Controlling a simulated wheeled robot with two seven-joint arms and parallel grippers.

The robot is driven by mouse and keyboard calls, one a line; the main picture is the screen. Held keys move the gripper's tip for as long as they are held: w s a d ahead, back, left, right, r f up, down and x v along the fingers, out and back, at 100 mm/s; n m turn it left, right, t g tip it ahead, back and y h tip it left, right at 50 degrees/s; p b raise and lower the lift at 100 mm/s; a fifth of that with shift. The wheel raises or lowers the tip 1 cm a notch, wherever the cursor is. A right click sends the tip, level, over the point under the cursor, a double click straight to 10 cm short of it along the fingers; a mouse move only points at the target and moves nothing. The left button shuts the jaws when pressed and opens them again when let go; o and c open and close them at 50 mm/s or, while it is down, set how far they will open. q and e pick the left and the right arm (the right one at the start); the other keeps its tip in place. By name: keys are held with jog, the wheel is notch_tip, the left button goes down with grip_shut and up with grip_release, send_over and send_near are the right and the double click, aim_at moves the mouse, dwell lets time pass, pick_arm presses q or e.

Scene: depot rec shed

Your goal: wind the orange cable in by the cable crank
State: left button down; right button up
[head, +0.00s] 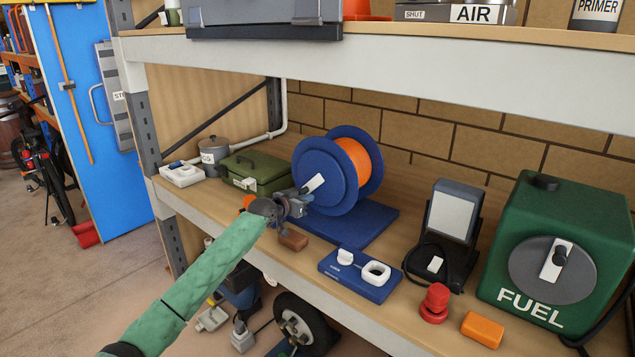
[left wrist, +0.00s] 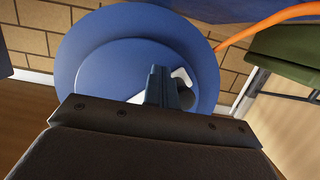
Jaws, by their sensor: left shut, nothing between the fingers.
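The blue cable reel (head: 328,163) stands on a blue base (head: 365,226) on the shelf, with orange cable (head: 354,160) wound between its discs. The white crank arm (head: 314,183) is on the reel's near face. In the left wrist view, the crank arm (left wrist: 181,76) and its dark knob (left wrist: 186,98) show partly behind my fingers. A length of orange cable (left wrist: 268,27) runs off to the upper right there. My left gripper (head: 301,198) is shut and empty, close to the crank; it also shows in the left wrist view (left wrist: 157,82). I cannot tell whether it touches the knob.
A green case (head: 255,172) and a grey pot (head: 213,152) stand left of the reel. A brown block (head: 293,241) lies below my gripper. To the right are a blue tray (head: 357,276), a lamp (head: 451,222) and a green fuel tank (head: 558,235). A shelf board (head: 400,70) runs overhead.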

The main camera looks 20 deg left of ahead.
pick_arm(q)
jog(key=shift+w+a+r+b, duration=0.15)
jog(key=shift+a+r+b, duration=0.05)
jog(key=shift+a, duration=0.25)
jog(key=shift+w+a+r+b, duration=0.15)
jog(key=shift+a+b, duration=0.05)
jog(key=shift+a, duration=0.25)
jog(key=shift+r, duration=0.15)
jog(key=shift+w+a+r, duration=0.25)
jog(key=shift+a+r, duration=0.3)
jog(key=shift+a, duration=0.15)
jog(key=shift+r, duration=0.1)
jog(key=shift+w+a+r, duration=0.1)
jog(key=shift+a+r, duration=0.2)
jog(key=shift+r, duration=0.2)
jog(key=shift+w+a+r, duration=0.1)
jog(key=shift+a+r, duration=0.15)
jog(key=shift+r, duration=0.2)
jog(key=shift+r, duration=0.1)
